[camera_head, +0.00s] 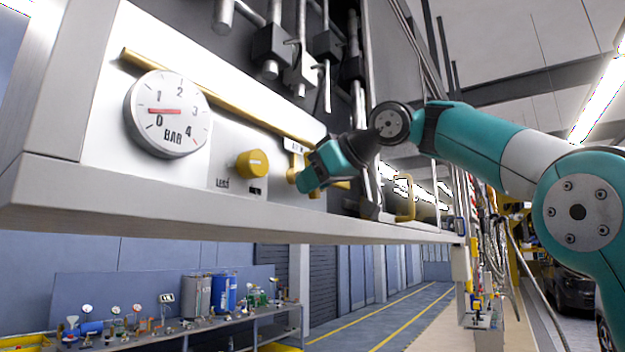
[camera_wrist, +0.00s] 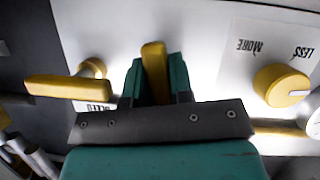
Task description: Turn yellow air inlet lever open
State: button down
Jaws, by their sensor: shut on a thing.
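The yellow air inlet lever (camera_head: 293,172) sits on the white panel, under a small label and close below the brass pipe. My gripper (camera_head: 312,178) is at this lever, in front of the panel, and covers much of it in the head view. In the wrist view my teal jaws (camera_wrist: 157,82) are shut on the yellow lever (camera_wrist: 154,65), with its rounded end showing between them. The lever's pivot and exact angle are hidden.
A yellow knob (camera_head: 252,163) marked LESS and MORE and a round BAR gauge (camera_head: 168,113) with a red needle are left of the lever. A second yellow lever (camera_wrist: 68,88) is on its other side. The brass pipe (camera_head: 230,103) runs close above. The panel's lower ledge (camera_head: 200,210) juts out below.

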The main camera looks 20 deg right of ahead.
jog(key=shift+m+g+y, duration=0.4)
jog(key=shift+m, duration=0.4)
jog(key=shift+s+a, duration=0.1)
jog(key=c, duration=1)
grip_release()
